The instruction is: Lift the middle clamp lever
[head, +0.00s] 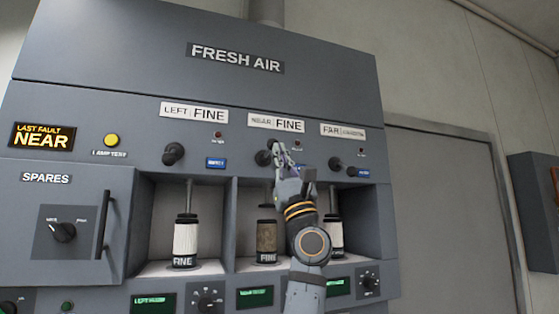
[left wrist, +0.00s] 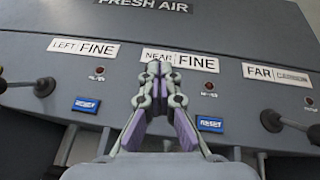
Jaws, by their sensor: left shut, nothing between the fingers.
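The middle clamp lever (head: 263,157) is a dark knob under the "NEAR FINE" label (head: 276,123) on the grey "FRESH AIR" cabinet. My left gripper (head: 278,151) is shut and empty, with its fingertips right beside this lever in the head view. I cannot tell whether they touch. In the left wrist view the shut fingers (left wrist: 158,72) point at the panel below the "NEAR FINE" label and hide the middle lever. The left lever (head: 173,153) and right lever (head: 336,164) are apart from the gripper. My right gripper is out of view.
Below the levers, open bays hold a white cartridge (head: 186,240), a brownish one (head: 266,240) and a third (head: 335,236) partly behind my left arm. Blue buttons (head: 216,163) sit beside the levers. A spares door (head: 62,225) with a vertical handle is at the left.

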